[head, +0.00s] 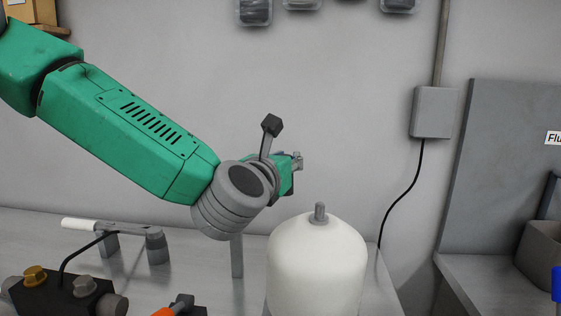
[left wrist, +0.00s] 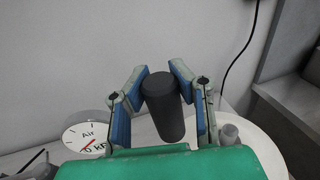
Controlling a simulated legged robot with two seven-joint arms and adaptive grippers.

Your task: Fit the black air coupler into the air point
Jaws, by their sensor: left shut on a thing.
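My left gripper (head: 295,162) is in the head view, above the bench and just behind and above the white domed tank (head: 316,262). In the left wrist view its blue-padded fingers (left wrist: 160,70) are shut on the black air coupler (left wrist: 168,112), a plain dark cylinder held between them. The coupler is not clearly seen in the head view. The air point's opening is not visible. My right gripper is not in view.
A grey upright post (head: 237,257) stands on the bench below my wrist. A dark block with knobs (head: 62,298) is front left, and a white-handled piece on stands (head: 82,225) is behind it. A grey wall box (head: 434,112) with a hanging cable is at the right.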

